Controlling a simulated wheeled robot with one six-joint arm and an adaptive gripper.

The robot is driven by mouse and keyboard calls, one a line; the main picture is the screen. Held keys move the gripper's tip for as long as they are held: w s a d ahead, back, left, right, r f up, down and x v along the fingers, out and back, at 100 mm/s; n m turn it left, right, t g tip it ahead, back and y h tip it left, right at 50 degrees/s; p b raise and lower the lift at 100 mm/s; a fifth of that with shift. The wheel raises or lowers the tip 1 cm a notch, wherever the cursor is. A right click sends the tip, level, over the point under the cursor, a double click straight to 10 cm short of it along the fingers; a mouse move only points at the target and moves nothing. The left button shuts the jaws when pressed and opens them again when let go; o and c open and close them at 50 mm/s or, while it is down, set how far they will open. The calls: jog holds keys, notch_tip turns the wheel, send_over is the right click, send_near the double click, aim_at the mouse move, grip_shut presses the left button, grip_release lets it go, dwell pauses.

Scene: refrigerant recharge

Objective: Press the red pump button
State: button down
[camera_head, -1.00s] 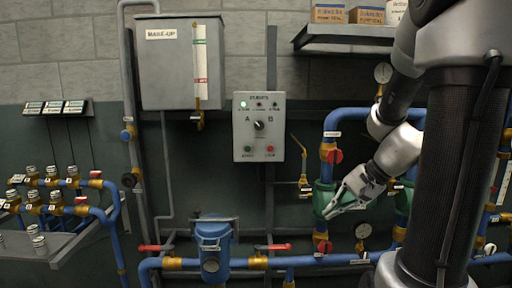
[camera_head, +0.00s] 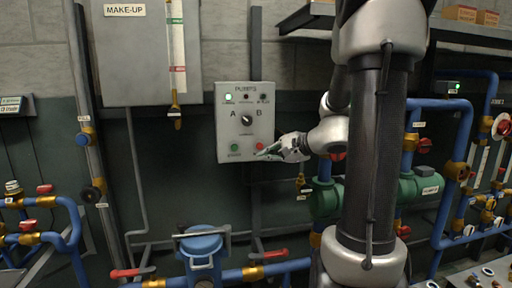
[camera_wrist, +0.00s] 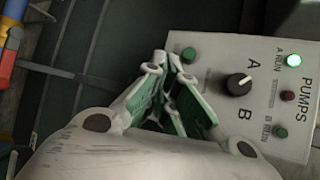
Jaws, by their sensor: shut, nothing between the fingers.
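The grey PUMPS panel (camera_head: 232,108) hangs on the wall, left of my arm in the head view. Its red button (camera_head: 259,146) is at the lower right, with a green button (camera_head: 234,148) to its left. My gripper (camera_head: 262,155) is shut and empty, its fingertips just below the red button in the picture; I cannot tell whether they touch it. In the wrist view the panel (camera_wrist: 235,55) appears turned sideways. My gripper (camera_wrist: 170,62) covers the red button there, while the green button (camera_wrist: 188,53) shows close to the fingertips.
The selector knob (camera_head: 246,119) sits mid-panel, and a green A RUN light (camera_head: 228,97) is lit. Blue pipes (camera_head: 440,104) and a green pump (camera_head: 326,198) are at the right.

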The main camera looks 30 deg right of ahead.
aim_at(260, 146)
jog(key=shift+w, duration=0.1)
jog(key=shift+w+d, duration=0.4)
jog(key=shift+w, duration=0.95)
jog(key=shift+w+d, duration=0.4)
jog(key=shift+w, duration=1)
jog(key=shift+w+d, duration=0.4)
jog(key=shift+w, duration=0.95)
jog(key=shift+w, duration=0.1)
jog(key=shift+w+d, duration=0.15)
jog(key=shift+w, duration=0.15)
jog(key=shift+w+d, duration=0.1)
jog(key=shift+w, duration=0.4)
jog(key=shift+s+a, duration=0.25)
jog(key=shift+s, duration=0.65)
jog(key=shift+s, duration=0.1)
jog(key=shift+s+a, duration=0.25)
jog(key=shift+s, duration=0.5)
jog(key=shift+s+a, duration=0.2)
jog(key=shift+s, duration=0.6)
jog(key=shift+s+a, duration=0.25)
jog(key=shift+s, duration=0.5)
